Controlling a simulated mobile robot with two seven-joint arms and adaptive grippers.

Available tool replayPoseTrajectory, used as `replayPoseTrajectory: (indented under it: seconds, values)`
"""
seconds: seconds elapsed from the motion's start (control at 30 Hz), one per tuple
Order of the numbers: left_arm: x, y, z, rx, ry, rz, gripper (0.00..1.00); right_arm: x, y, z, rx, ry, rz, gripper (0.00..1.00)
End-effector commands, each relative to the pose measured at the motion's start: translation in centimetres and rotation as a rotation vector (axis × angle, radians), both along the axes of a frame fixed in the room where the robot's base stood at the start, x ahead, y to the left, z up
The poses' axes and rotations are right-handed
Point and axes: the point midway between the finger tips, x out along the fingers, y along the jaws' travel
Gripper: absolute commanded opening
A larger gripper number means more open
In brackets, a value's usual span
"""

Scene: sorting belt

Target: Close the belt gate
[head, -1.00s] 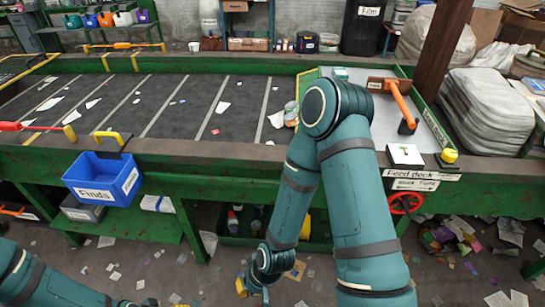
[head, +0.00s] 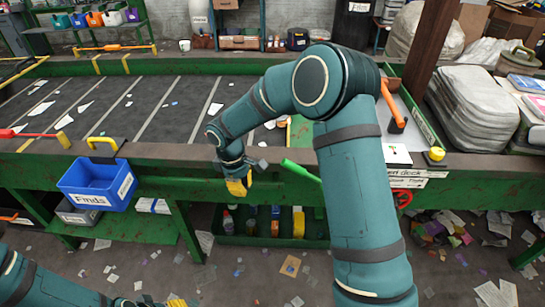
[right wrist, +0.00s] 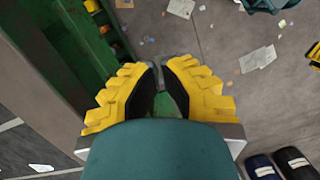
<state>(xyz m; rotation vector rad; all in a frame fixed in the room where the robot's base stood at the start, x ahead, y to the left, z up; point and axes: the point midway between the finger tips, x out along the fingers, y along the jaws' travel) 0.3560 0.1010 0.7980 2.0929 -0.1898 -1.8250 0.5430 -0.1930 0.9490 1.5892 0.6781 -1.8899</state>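A green panel with a yellow edge (head: 300,132) stands at the belt's right end, partly hidden behind my right arm; it may be the belt gate. A bright green handle (head: 300,169) sticks out over the front rail beside my right forearm. I cannot tell how it joins the panel. My right gripper (head: 237,188) hangs in front of the front rail, left of the handle and apart from it. In the right wrist view its yellow fingers (right wrist: 160,68) nearly meet at the tips, with nothing between them. My left gripper (head: 177,301) barely shows at the bottom edge.
The blue Finds bin (head: 93,186) hangs on the rail to the left. An orange lever (head: 394,104) and yellow button (head: 436,154) are at the right. A green tray (head: 260,240) sits below.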

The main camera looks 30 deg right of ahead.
Motion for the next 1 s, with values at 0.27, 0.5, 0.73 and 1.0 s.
replayPoseTrajectory:
  seconds: [0.27, 0.5, 0.73, 1.0]
  values:
    - [0.3, 0.0, 0.8, 0.002, -0.007, 0.005, 0.47, 3.2, -5.7, 11.3, -0.261, 0.051, 0.08, 0.0]
    - [0.3, 0.1, 0.9, 0.002, -0.007, 0.006, 0.47, 3.4, -6.6, 13.2, -0.306, 0.068, 0.083, 0.0]
    - [0.3, 0.1, 0.8, 0.002, -0.007, 0.005, 0.47, 3.3, -6.6, 13.1, -0.304, 0.069, 0.082, 0.0]
    - [0.1, 0.0, 0.3, 0.0, -0.003, 0.002, 0.47, 2.8, -7.7, 10.5, -0.303, 0.073, 0.081, 0.0]
